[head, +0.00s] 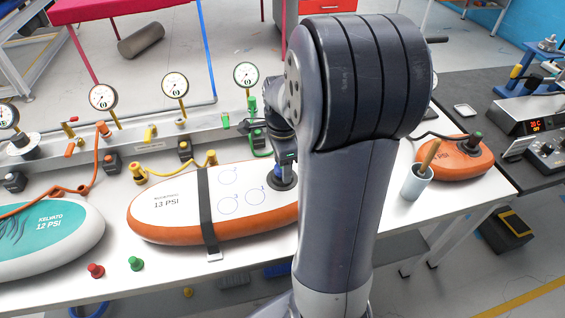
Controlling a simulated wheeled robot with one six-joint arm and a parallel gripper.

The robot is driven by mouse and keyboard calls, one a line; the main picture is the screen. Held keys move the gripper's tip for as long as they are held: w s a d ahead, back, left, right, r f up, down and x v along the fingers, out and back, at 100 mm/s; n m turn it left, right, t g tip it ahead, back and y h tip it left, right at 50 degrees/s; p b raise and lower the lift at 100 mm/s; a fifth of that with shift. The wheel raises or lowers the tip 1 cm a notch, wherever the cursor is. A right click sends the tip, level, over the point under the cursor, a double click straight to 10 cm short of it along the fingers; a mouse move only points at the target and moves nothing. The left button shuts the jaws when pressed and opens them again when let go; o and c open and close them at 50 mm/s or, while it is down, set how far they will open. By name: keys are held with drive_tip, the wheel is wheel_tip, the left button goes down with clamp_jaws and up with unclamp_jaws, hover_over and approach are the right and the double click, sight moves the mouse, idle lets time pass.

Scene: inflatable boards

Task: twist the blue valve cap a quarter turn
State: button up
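A white board with an orange side and "13 PSI" print (168,215) lies on the bench, with a dark strap (208,205) across it. Near its right end is a dark round valve fitting (283,183). My gripper (286,163) is down at this fitting, small and partly hidden by my large arm link. A bit of blue shows there, but I cannot tell whether it is the blue valve cap or part of my gripper. Whether the fingers are open or shut does not show.
A red cap (96,270) and a green cap (136,263) stand at the bench's front edge. A teal board (48,240) lies left. Gauges and hoses line the back. A cup with a wooden handle (417,184) and an orange board (455,157) are right.

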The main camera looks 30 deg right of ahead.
drive_tip(key=shift+o, duration=0.7)
wheel_tip(320, 180, up, 11)
drive_tip(key=shift+f, duration=0.15)
wheel_tip(320, 180, down, 11)
drive_tip(key=shift+s+r, duration=0.1)
drive_tip(key=shift+r, duration=0.1)
drive_tip(key=shift+f+n, duration=0.15)
drive_tip(key=shift+n, duration=0.15)
drive_tip(key=shift+n+b, duration=0.35)
drive_tip(key=shift+n, duration=1.65)
